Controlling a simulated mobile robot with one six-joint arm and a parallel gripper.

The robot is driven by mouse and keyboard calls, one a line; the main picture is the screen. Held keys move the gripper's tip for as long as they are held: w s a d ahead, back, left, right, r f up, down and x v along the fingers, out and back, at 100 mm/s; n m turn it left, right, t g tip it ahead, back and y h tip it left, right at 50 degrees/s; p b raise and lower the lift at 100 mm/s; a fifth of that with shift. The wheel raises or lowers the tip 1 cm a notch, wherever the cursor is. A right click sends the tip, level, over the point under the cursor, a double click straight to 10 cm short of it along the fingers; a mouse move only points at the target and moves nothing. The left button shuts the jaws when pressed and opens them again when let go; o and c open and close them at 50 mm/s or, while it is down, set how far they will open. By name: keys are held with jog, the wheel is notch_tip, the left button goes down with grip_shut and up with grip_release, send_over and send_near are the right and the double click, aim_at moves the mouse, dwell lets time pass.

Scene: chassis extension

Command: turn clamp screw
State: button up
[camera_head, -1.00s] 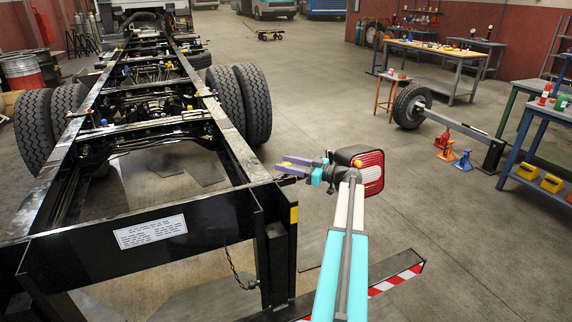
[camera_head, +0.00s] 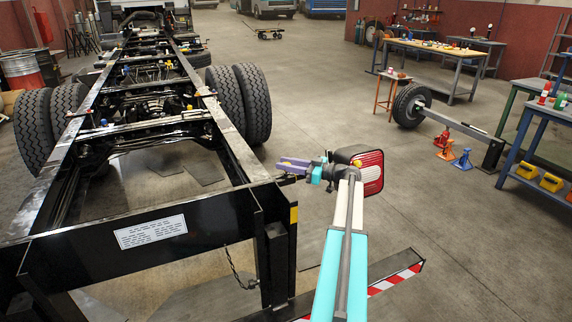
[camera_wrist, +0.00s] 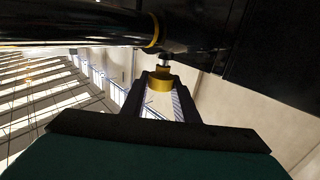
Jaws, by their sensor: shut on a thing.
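In the wrist view, a brass-yellow clamp screw head (camera_wrist: 159,82) sits between the two dark fingers of my gripper (camera_wrist: 160,92), which is shut on it. A short shiny shank (camera_wrist: 165,60) runs from it up toward a dark beam. In the head view, my gripper (camera_head: 290,164) shows its purple fingers pointing left at the right rail of the black chassis (camera_head: 240,158), near its rear end. The screw itself is too small or hidden to make out there.
A red and white lamp (camera_head: 369,172) is right beside my wrist. A bar with red and white stripes (camera_head: 398,276) lies low in front. A dark pipe with a yellow band (camera_wrist: 154,30) crosses above the screw.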

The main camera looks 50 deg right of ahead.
jog(key=shift+w+d+n+g+y+p, duration=0.15)
jog(key=shift+n+g+y+p, duration=0.55)
jog(key=shift+n+y, duration=0.6)
jog(key=shift+g+y, duration=0.3)
jog(key=shift+y, duration=0.2)
jog(key=o, duration=1.1)
jog(key=shift+c, duration=0.2)
jog(key=b+v, duration=0.1)
jog(key=v, duration=0.6)
jog(key=shift+s+b, duration=0.35)
jog(key=shift+b, duration=0.05)
jog(key=shift+s, duration=0.1)
